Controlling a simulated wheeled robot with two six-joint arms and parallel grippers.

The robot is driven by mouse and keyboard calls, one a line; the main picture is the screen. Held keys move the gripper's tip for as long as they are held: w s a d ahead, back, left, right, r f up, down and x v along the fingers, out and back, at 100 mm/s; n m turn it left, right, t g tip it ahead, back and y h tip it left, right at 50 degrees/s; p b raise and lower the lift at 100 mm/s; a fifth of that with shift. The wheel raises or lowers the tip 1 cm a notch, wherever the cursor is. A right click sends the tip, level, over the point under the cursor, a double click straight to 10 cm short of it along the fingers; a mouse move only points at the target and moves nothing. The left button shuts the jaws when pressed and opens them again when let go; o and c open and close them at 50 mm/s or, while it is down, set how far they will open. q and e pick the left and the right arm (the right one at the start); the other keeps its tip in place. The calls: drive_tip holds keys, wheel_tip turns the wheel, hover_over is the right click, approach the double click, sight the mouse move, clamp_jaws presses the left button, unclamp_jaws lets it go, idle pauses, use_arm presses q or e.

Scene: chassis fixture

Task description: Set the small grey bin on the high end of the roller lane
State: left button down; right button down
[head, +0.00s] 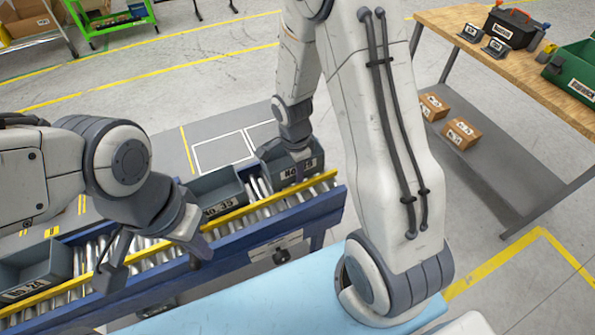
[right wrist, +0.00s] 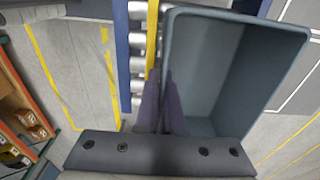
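A small grey bin labelled NO 15 (head: 312,166) is at the right end of the roller lane (head: 262,214), partly hidden behind my right arm. In the right wrist view the open bin (right wrist: 235,70) fills the right side. My right gripper (head: 298,174) is at its near-left wall; in the right wrist view its dark fingers (right wrist: 162,105) sit close together with the bin's edge between them. I cannot tell if the bin rests on the rollers. My left gripper (head: 155,265) is over the lane's near rail, fingers apart and empty.
Grey bins NO 35 (head: 218,192) and NO 21 (head: 35,268) stand on the lane. A wooden workbench (head: 510,65) with a toolbox and green crate is at right, with cardboard boxes (head: 460,133) below it. A green cart (head: 110,18) is at the back.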

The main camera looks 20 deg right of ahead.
drive_tip(key=c, duration=1.4)
unclamp_jaws()
drive_tip(key=shift+o, duration=0.2)
drive_tip(key=shift+r, duration=0.1)
drive_tip(key=shift+r+p, duration=1.65)
drive_tip(key=shift+r, duration=0.6)
drive_tip(key=o, duration=0.6)
drive_tip(key=shift+c, duration=0.2)
